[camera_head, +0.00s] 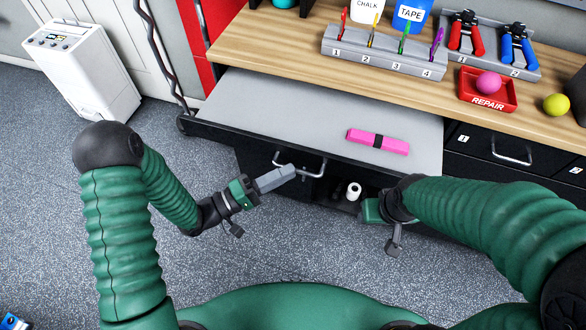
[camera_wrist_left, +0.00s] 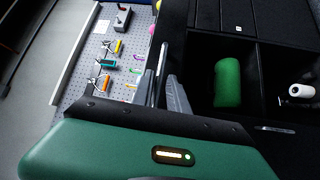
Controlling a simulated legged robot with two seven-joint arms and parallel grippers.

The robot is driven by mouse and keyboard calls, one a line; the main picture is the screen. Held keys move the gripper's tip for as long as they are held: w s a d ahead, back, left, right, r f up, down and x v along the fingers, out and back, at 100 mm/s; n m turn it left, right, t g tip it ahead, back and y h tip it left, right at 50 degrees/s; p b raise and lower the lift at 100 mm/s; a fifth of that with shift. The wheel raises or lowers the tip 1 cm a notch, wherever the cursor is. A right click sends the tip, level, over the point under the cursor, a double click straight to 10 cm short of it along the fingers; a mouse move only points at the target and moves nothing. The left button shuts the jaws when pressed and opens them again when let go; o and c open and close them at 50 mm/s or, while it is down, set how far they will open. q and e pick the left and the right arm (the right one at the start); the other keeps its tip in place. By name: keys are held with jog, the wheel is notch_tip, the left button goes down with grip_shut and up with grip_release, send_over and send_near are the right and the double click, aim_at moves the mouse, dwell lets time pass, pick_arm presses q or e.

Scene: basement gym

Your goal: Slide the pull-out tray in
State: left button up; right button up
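The grey pull-out tray (camera_head: 290,115) extends out from under the wooden bench top in the head view.
A pink case with a black band (camera_head: 378,141) lies on the tray. The bench top (camera_head: 300,37) holds a marker rack (camera_head: 385,52), a plier rack (camera_head: 490,45) and a red repair tray (camera_head: 488,98). An open compartment below holds a white roll (camera_head: 354,191). A white appliance (camera_head: 82,68) stands left.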

aim_at(299, 170)
pick_arm(q)
jog(key=shift+s+x, duration=0.15)
jog(key=shift+x, duration=0.85)
jog(key=shift+s+x, duration=0.15)
jog(key=shift+x, duration=0.8)
jog(key=shift+a, duration=0.3)
grip_shut()
jog(key=shift+s+d+f, duration=0.1)
jog(key=shift+f, duration=0.1)
